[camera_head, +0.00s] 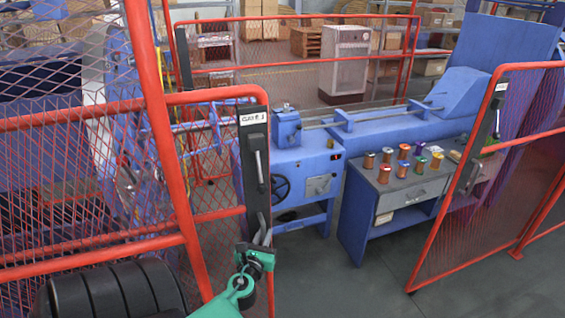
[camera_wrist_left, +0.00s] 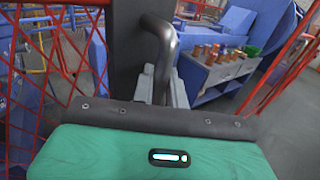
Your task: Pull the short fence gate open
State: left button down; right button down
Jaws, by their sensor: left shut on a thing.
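The short fence gate (camera_head: 215,150) is a red tube frame with wire mesh at the left of the head view. A dark upright plate (camera_head: 254,150) with a white label runs along its right edge. A bent grey metal handle (camera_wrist_left: 163,45) stands out from the dark plate in the left wrist view. My left gripper (camera_head: 262,243), with a green wrist, is at the low end of the plate, shut on the handle. Its grey fingers (camera_wrist_left: 162,88) show on both sides of the bar in the wrist view. My right gripper is not in view.
Another red mesh panel (camera_head: 480,190) with a dark handle plate stands at the right. Between the two is open grey floor (camera_head: 340,285). Behind are a blue machine (camera_head: 300,160) and a blue bench (camera_head: 360,215) with several coloured spools.

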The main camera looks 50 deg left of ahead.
aim_at(241, 231)
pick_arm(q)
jog(key=s+a, duration=0.1)
jog(key=s, duration=0.1)
jog(key=s+a+b, duration=0.1)
jog(key=s, duration=0.2)
jog(key=s+a+b, duration=0.1)
jog(key=s, duration=0.1)
jog(key=shift+s+f, duration=0.15)
jog(key=shift+s, duration=0.2)
jog(key=shift+s+a, duration=0.25)
jog(key=shift+s, duration=0.15)
jog(key=c, duration=1.5)
grip_release()
jog(key=shift+o, duration=0.2)
